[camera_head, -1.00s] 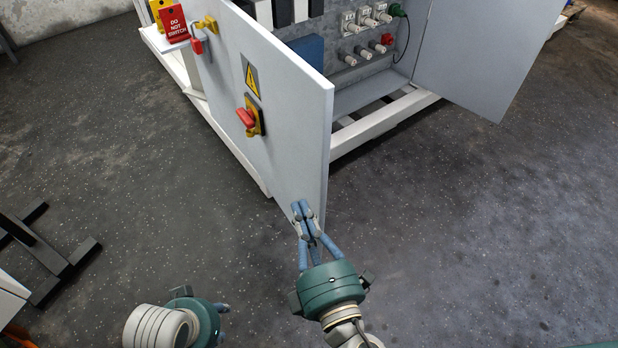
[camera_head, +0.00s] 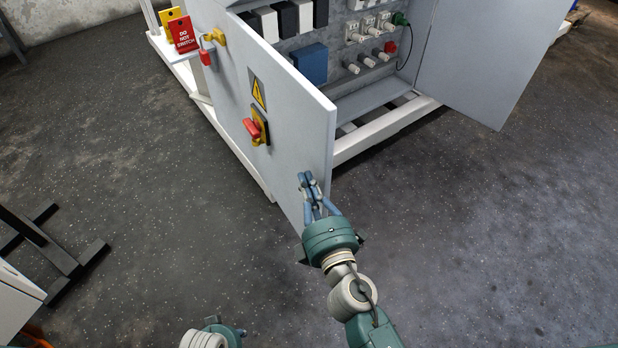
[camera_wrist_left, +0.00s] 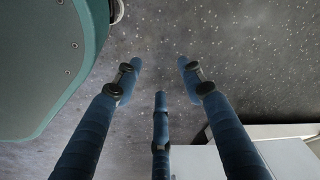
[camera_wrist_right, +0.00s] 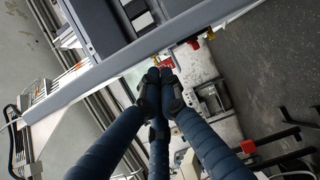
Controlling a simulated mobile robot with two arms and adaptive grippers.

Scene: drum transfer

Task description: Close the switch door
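The grey switch door (camera_head: 290,125) stands open at the left side of the cabinet. Its outer face carries a yellow warning label (camera_head: 258,90) and a red and yellow rotary switch (camera_head: 256,129). My right gripper (camera_head: 306,177) is at the outer face of this door, near its free edge. Its fingers are together with nothing visible between them; whether they touch the door I cannot tell. The fingers also show together in the right wrist view (camera_wrist_right: 161,75). My left gripper (camera_wrist_left: 160,66) is open and empty over the floor, mostly cut off in the head view.
A second grey door (camera_head: 490,60) stands open at the right. The cabinet holds a blue box (camera_head: 309,63), several sockets and a green plug (camera_head: 400,19). A dark stand (camera_head: 55,250) is at far left. Floor in front is clear.

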